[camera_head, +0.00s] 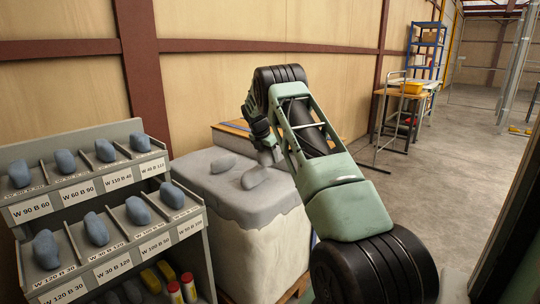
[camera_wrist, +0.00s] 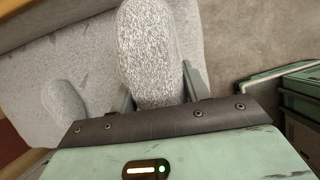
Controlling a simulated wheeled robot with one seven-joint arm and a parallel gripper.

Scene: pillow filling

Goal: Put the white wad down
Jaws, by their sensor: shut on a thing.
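My gripper (camera_wrist: 158,98) is shut on the white wad (camera_wrist: 150,45), a pale, speckled, oblong lump that sticks out beyond the fingers in the wrist view. In the head view my gripper (camera_head: 264,143) is over the back right part of a big pale bale with a grey top (camera_head: 215,195). The held wad (camera_head: 267,157) shows only partly there, below the gripper. I cannot tell whether it touches the bale top.
Two similar grey lumps (camera_head: 254,177) (camera_head: 223,163) lie on the bale top; one lump (camera_wrist: 63,103) shows in the wrist view. A labelled rack (camera_head: 100,210) with several blue-grey wads stands at left. A wooden wall (camera_head: 220,90) is behind. Open floor (camera_head: 440,190) lies to the right.

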